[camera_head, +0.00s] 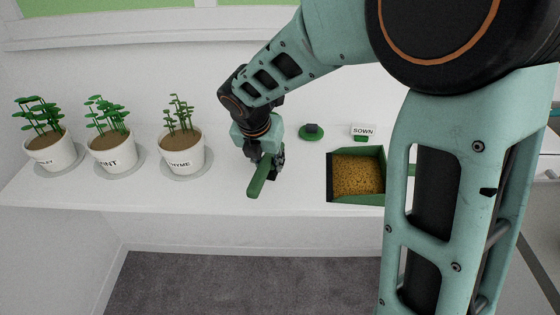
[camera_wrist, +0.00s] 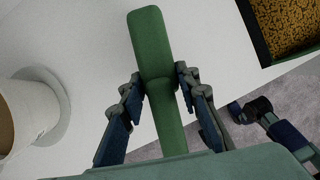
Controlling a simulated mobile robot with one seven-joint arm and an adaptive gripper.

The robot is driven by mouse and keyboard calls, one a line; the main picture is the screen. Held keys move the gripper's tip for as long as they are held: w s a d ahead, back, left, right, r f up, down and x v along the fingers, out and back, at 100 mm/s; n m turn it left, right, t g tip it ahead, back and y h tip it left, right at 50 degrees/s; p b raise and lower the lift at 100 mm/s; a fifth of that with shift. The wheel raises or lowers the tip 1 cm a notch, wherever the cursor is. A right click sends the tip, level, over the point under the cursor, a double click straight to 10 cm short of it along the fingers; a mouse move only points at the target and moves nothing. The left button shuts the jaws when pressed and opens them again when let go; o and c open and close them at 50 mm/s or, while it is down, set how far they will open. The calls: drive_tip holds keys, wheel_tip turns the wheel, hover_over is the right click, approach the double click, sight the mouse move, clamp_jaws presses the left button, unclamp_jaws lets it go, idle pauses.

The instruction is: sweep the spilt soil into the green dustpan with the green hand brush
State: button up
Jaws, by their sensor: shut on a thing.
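The green hand brush (camera_head: 258,178) is in my gripper (camera_head: 266,162) over the front part of the white counter. The wrist view shows its green length (camera_wrist: 151,40) between the two fingers of my gripper (camera_wrist: 160,86), which are shut on it. Its bristles cannot be made out. The green dustpan (camera_head: 362,198) lies on the counter to the right of my gripper, and its dark side wall also shows in the wrist view (camera_wrist: 254,32). Brown-yellow grainy soil (camera_head: 357,174) covers its inside. I see no loose soil on the visible counter; my arm hides part of the right side.
Several potted herbs on grey saucers stand at the left, the thyme pot (camera_head: 183,152) nearest my gripper. A small dark green object (camera_head: 311,132) and a SOWN label (camera_head: 363,131) are behind the dustpan. The counter's front edge is close, with grey carpet (camera_head: 250,275) below.

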drive_tip(key=shift+d+f, duration=0.1)
drive_tip(key=shift+f, duration=0.05)
drive_tip(key=shift+f+b, duration=1.05)
drive_tip(key=shift+f, duration=0.35)
drive_tip(key=shift+s+d+f, duration=0.1)
drive_tip(key=shift+d, duration=0.8)
drive_tip(key=shift+s+d+f, duration=0.1)
drive_tip(key=shift+d, duration=0.75)
drive_tip(key=shift+s+d+r, duration=0.1)
drive_tip(key=shift+d+r, duration=0.05)
drive_tip(key=shift+d, duration=1.5)
drive_tip(key=shift+a+r, duration=0.1)
drive_tip(key=shift+r, duration=1.75)
wheel_tip(320, 180, up, 5)
drive_tip(key=shift+f, duration=0.2)
